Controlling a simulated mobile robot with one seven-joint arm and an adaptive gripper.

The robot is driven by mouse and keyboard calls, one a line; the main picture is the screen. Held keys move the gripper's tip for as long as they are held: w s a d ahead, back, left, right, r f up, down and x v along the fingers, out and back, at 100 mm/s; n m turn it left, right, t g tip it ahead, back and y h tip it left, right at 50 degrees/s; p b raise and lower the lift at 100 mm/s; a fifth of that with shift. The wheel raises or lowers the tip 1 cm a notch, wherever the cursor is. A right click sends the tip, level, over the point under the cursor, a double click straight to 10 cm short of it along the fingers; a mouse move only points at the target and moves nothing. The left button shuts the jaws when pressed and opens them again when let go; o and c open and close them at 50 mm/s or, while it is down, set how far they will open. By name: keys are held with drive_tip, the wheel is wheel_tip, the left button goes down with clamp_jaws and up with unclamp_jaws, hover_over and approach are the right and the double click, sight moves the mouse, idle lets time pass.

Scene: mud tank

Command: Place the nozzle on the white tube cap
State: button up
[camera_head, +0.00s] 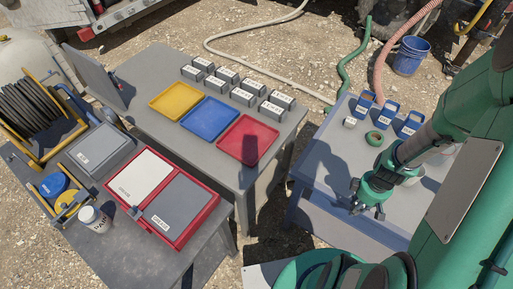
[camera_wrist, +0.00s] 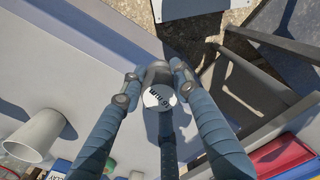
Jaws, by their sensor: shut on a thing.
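My gripper (camera_head: 368,208) hangs over the near left part of the right-hand table in the head view. The nozzle is mostly hidden by the fingers in the head view.
The right table (camera_head: 325,165) holds several blue containers (camera_head: 389,110), a green ring (camera_head: 374,138) and a small white block (camera_head: 350,122). A grey table with yellow, blue and red trays (camera_head: 243,140) stands to the left. The right table's left part is clear.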

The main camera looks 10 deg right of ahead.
drive_tip(key=shift+w, duration=0.1)
drive_tip(key=shift+w+a+r, duration=0.2)
drive_tip(key=shift+w+a, duration=0.05)
drive_tip(key=shift+w, duration=0.3)
drive_tip(key=w+a+r+n+p, duration=0.35)
drive_tip(key=w+a+n, duration=0.25)
drive_tip(key=w+a, duration=0.85)
drive_tip(key=w+a+r+n+p, duration=0.1)
drive_tip(key=w+a+r+n, duration=0.3)
drive_tip(key=a, duration=0.7)
drive_tip(key=w+a+n+p, duration=0.15)
drive_tip(key=w+a, duration=0.35)
drive_tip(key=a, duration=0.6)
drive_tip(key=s+a+r+n+p, duration=0.1)
drive_tip(key=s+a+n, duration=0.15)
drive_tip(key=a, duration=0.85)
drive_tip(key=s+a+r+n+p, duration=0.15)
drive_tip(key=s+a, duration=0.25)
drive_tip(key=a, duration=0.8)
drive_tip(key=s+a+r+n+p, duration=0.1)
drive_tip(key=s+a+n, duration=0.2)
drive_tip(key=a, duration=0.8)
drive_tip(key=s+a+r+n+p, duration=0.1)
drive_tip(key=s+a+n, duration=0.1)
drive_tip(key=s+a, duration=0.8)
drive_tip(key=shift+a+r, duration=0.15)
drive_tip(key=shift+a, duration=0.55)
